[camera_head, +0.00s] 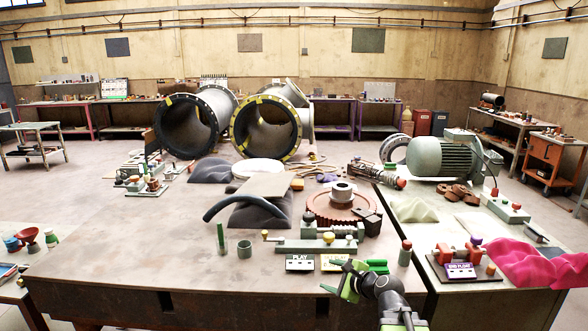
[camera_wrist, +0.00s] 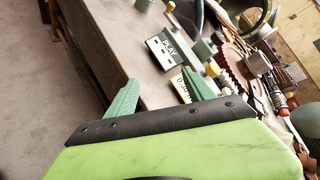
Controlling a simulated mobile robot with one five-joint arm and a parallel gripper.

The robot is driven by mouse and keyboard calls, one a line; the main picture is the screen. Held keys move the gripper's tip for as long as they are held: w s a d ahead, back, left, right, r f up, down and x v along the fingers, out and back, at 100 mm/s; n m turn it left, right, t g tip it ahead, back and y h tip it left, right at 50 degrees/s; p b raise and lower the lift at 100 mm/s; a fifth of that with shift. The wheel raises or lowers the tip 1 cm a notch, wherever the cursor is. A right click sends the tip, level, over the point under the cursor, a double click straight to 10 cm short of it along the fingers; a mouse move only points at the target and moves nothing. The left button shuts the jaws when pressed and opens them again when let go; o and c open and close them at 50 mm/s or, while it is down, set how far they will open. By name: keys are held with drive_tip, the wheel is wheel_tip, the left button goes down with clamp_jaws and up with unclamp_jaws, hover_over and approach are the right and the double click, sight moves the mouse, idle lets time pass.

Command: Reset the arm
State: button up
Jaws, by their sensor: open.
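My gripper (camera_head: 338,282) shows at the lower middle of the head view, at the front of the table, with green fingers pointing left. In the wrist view my gripper (camera_wrist: 160,92) has its two green fingers spread apart with nothing between them. My dark arm bends up from the bottom edge of the head view. The gripper is in front of the PLAY sign (camera_head: 299,263) and a yellow sign (camera_head: 334,262). Both signs also show beyond the fingers in the wrist view. I cannot tell how high the gripper is above the tabletop.
The brown table (camera_head: 130,265) has free room at its front left. A green-grey fixture (camera_head: 315,245), a red gear (camera_head: 340,205) and a green motor (camera_head: 440,158) stand behind the gripper. Pink foam (camera_head: 525,262) and the END FLOAT block (camera_head: 460,270) are at the right.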

drive_tip(key=s+a+f+n+g+h+p, duration=0.1)
drive_tip(key=s+a+f+n+g+h, duration=0.25)
drive_tip(key=s+f+n+g, duration=0.6)
drive_tip(key=s+d+f+n+g+h, duration=0.1)
drive_tip(key=s+d+n+h, duration=0.2)
drive_tip(key=s+d+n, duration=0.4)
drive_tip(key=s+n, duration=0.1)
drive_tip(key=n, duration=0.2)
drive_tip(key=shift+s+d+f, duration=0.3)
drive_tip(key=shift+s+d, duration=0.05)
